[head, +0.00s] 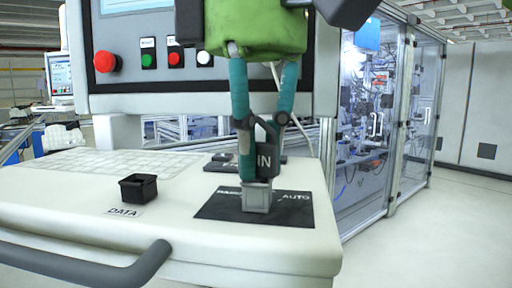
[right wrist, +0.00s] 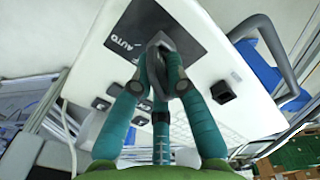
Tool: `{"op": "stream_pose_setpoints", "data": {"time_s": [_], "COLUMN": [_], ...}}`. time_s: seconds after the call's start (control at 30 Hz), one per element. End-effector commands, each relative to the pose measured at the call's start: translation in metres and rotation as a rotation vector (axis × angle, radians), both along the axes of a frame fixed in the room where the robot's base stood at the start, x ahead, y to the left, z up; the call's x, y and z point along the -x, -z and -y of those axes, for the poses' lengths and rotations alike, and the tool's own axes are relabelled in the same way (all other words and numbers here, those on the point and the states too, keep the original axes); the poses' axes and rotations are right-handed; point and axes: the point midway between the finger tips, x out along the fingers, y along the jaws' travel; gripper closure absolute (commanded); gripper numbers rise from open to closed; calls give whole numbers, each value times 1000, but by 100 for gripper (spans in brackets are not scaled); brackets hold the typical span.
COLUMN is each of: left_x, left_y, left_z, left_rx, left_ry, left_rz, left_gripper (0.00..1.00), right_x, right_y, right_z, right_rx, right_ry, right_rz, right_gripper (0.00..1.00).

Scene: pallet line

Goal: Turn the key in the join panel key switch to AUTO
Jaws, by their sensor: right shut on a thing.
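The join panel key switch (head: 257,198) is a small grey block on a dark plate (head: 225,207) at the right of the sloping white console. AUTO is printed on the plate right of the switch; lettering to its left is partly hidden. A dark key (head: 266,160), with the letters IN showing, stands above the switch. My right gripper (head: 262,140) comes down from above, its teal fingers shut on the key. In the right wrist view, the fingertips (right wrist: 161,70) meet at the key and hide much of it. The key's exact angle is unclear. My left gripper is not in view.
A black square holder (head: 139,188) marked DATA and a keyboard (head: 115,162) are on the console (head: 60,210). A grey handle (head: 90,268) runs along its front. An upright panel with a red button (head: 105,61) stands behind. A glazed machine enclosure (head: 380,130) is at right.

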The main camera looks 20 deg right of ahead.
Motion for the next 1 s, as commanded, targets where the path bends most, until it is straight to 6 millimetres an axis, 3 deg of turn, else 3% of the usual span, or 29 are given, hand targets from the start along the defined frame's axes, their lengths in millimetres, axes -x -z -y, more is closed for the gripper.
{"op": "stream_pose_setpoints", "data": {"time_s": [0.47,0.5,0.53,0.57,0.8,0.83,0.9,1.0], "left_x": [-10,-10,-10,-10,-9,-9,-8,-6], "left_y": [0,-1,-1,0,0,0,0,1], "left_z": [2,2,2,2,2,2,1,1], "left_rx": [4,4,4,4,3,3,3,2], "left_ry": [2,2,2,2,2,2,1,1], "left_rz": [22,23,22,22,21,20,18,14], "left_gripper": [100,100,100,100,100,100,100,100], "right_x": [0,0,0,0,0,0,0,0], "right_y": [1,1,1,1,1,1,1,1], "right_z": [-1,-1,-1,-1,0,0,0,0], "right_rx": [1,1,1,1,1,1,1,1], "right_ry": [4,4,4,4,4,4,4,4], "right_rz": [-3,-3,-3,-3,-1,-1,-1,-1], "right_gripper": [100,73,61,57,57,45,33,33]}}
